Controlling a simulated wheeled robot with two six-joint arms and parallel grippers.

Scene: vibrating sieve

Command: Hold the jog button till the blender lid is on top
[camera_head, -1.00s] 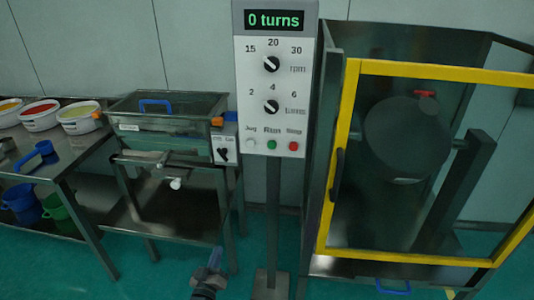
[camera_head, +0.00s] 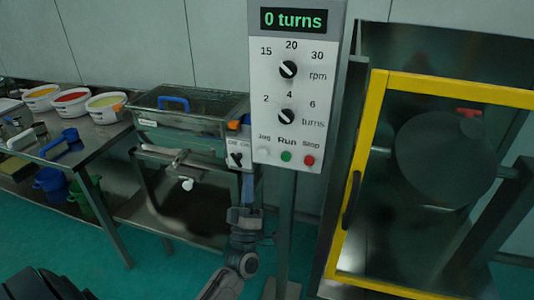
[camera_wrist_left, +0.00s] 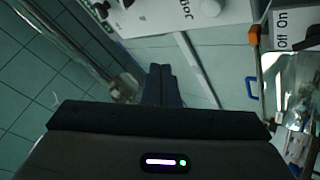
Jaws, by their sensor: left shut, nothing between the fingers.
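The white Jog button (camera_head: 263,152) is at the lower left of the control panel (camera_head: 290,60), whose display reads "0 turns". The Jog button and its label also show upside down at the top of the left wrist view (camera_wrist_left: 210,8). My left gripper (camera_head: 248,182) is shut and empty, just below the panel's lower left corner, apart from the button. Its fingers show in the left wrist view (camera_wrist_left: 160,82). The dark blender vessel (camera_head: 440,165) stands tilted behind the yellow-framed door (camera_head: 375,150). A red part (camera_head: 468,112) shows at its upper right. I cannot tell the lid apart.
Left of the panel stands a sieve machine (camera_head: 180,125) with a blue handle and an Off/On switch box (camera_head: 238,155). A bench farther left holds several tubs (camera_head: 72,97). Green Run (camera_head: 286,156) and red Stop (camera_head: 308,160) buttons sit beside Jog.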

